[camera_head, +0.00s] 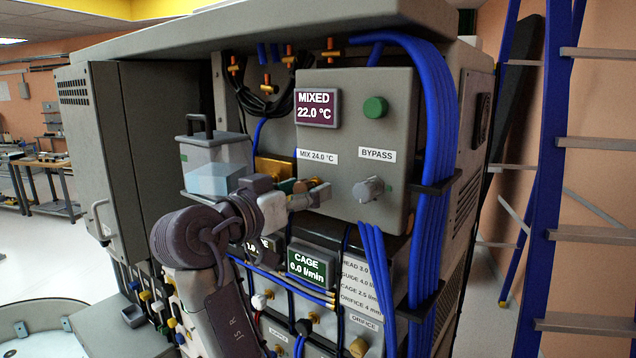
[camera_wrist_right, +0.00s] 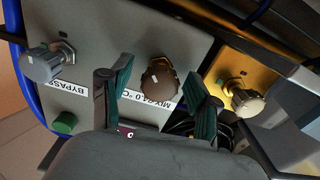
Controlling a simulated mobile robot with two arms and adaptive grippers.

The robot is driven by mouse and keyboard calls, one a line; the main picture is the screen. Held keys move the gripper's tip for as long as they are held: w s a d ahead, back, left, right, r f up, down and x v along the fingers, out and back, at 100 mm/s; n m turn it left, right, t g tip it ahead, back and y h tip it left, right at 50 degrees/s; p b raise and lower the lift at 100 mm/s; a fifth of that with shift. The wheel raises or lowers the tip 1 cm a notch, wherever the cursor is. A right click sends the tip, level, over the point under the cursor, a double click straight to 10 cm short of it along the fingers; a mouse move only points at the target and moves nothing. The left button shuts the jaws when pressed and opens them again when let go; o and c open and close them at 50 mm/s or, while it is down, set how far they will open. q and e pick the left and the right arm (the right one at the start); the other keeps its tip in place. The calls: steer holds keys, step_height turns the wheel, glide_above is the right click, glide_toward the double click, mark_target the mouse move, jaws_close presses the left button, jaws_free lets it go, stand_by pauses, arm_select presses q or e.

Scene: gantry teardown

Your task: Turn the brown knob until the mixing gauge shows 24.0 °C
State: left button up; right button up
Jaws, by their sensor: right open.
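The mixing gauge (camera_head: 316,107) on the grey box reads MIXED 22.0 °C. Below it is a label MIX 24.0 °C. The brown knob (camera_wrist_right: 160,78) shows in the right wrist view on the grey panel, a white mark on its face. My right gripper (camera_wrist_right: 158,84) is open, its green-padded fingers on either side of the knob, with visible gaps to it. In the head view my right gripper (camera_head: 308,194) is in front of the box's lower left and mostly hides the knob. My left gripper is not in view.
The grey bypass knob (camera_head: 368,190) and green button (camera_head: 375,107) are on the same box. A pale knob (camera_wrist_right: 247,103) on a yellow plate is close to the right finger. Blue hoses (camera_head: 440,110) run down the box's right side. The CAGE gauge (camera_head: 308,265) is below.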

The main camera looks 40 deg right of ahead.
steer(key=shift+s+a+r, duration=0.1)
steer(key=shift+a+r, duration=0.05)
steer(key=shift+a, duration=0.25)
steer(key=shift+d, duration=0.1)
steer(key=c, duration=1.1)
steer(key=shift+c, duration=0.3)
steer(key=n+b, duration=0.1)
steer(key=n, duration=0.1)
steer(key=shift+n, duration=2.1)
steer(key=o, duration=1.2)
steer(key=shift+c, duration=0.2)
